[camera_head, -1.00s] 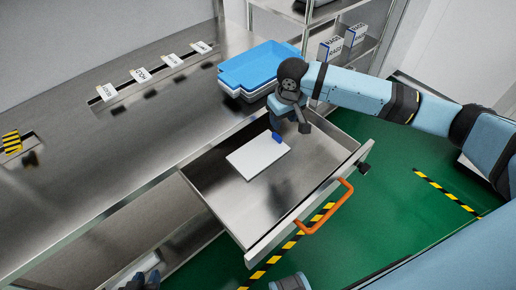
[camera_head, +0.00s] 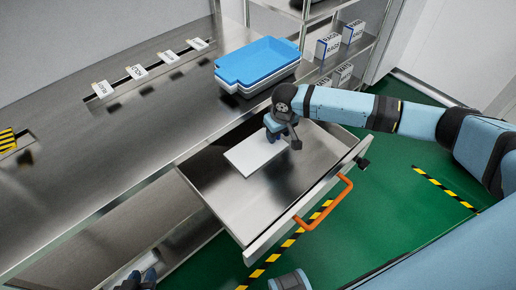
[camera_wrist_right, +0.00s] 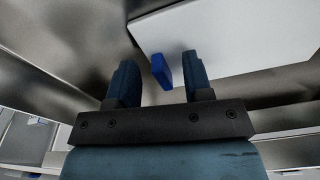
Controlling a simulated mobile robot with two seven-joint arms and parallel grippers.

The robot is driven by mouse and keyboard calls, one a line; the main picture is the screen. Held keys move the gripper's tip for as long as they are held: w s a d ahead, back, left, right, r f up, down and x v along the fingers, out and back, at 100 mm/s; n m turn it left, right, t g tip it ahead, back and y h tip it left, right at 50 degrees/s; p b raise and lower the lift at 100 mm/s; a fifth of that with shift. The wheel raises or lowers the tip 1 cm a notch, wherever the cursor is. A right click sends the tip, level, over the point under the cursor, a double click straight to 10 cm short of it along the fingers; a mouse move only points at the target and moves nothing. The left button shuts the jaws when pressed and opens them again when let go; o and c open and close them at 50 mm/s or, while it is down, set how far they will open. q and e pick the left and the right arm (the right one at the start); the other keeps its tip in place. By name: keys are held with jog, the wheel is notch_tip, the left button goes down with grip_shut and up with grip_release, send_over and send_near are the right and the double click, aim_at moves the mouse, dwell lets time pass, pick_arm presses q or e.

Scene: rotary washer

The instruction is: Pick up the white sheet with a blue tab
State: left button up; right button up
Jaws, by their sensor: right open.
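The white sheet (camera_head: 252,156) lies flat in the open metal drawer, and it also fills the upper right of the right wrist view (camera_wrist_right: 235,35). Its blue tab (camera_wrist_right: 161,71) shows there between the two fingers, nearer the right finger; in the head view the gripper hides it. My right gripper (camera_head: 283,139) is over the far right end of the sheet. It is open, with its fingers (camera_wrist_right: 159,65) on either side of the tab and apart from it. What seems to be my left gripper (camera_head: 140,281) is cut off at the bottom edge, its jaws unclear.
The drawer (camera_head: 240,200) has raised walls and an orange handle (camera_head: 325,204) at the front. A blue tray (camera_head: 257,62) sits on the metal counter behind it. Several white labelled cards (camera_head: 137,72) stand along the counter slot. A shelf with boxes (camera_head: 328,46) is at the back right.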

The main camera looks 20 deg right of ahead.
grip_shut()
jog(key=shift+r, duration=0.1)
